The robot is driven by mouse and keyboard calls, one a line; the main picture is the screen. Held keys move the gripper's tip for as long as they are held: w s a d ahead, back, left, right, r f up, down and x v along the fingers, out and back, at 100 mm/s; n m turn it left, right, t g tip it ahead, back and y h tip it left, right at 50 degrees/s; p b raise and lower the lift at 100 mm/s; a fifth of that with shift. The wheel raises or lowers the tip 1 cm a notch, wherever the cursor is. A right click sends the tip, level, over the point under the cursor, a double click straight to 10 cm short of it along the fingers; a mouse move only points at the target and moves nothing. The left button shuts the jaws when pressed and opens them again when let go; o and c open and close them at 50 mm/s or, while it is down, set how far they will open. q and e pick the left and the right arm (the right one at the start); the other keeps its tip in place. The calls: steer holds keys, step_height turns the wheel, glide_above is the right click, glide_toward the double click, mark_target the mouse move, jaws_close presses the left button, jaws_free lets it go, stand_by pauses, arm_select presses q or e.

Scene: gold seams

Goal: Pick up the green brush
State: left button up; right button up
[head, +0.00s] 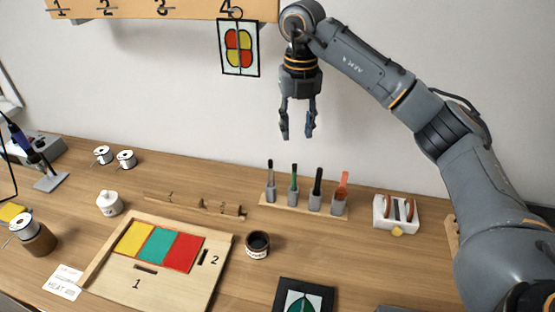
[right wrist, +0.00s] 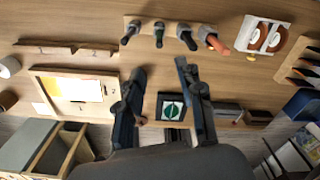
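The green brush (head: 294,178) stands upright in a grey holder on a wooden rack, second from the left among several brushes. It also shows in the right wrist view (right wrist: 159,40), near the top. My right gripper (head: 297,136) is open and empty, pointing down high above the table and the brush rack. In the right wrist view its two fingers (right wrist: 160,75) are spread apart, with the brushes beyond the tips. My left gripper is in neither view.
Other brushes stand close by: a dark one (head: 270,174) to the left, a black one (head: 317,183) and an orange one (head: 342,185) to the right. A dark jar (head: 257,244) sits in front. A white holder (head: 397,213) stands to the right.

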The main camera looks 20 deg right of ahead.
mark_target(295, 164)
step_height(295, 164, down, 3)
steer(key=shift+r, duration=0.1)
step_height(295, 164, down, 5)
steer(key=shift+p, duration=0.35)
steer(key=shift+f, duration=0.25)
step_height(295, 164, down, 4)
steer(key=shift+w+f+p, duration=0.1)
steer(key=shift+p, duration=0.85)
steer(key=shift+f, duration=0.35)
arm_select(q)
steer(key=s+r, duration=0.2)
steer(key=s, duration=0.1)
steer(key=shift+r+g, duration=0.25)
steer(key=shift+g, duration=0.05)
arm_select(e)
steer(key=shift+f, duration=0.15)
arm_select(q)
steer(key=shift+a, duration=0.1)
arm_select(e)
jaws_close()
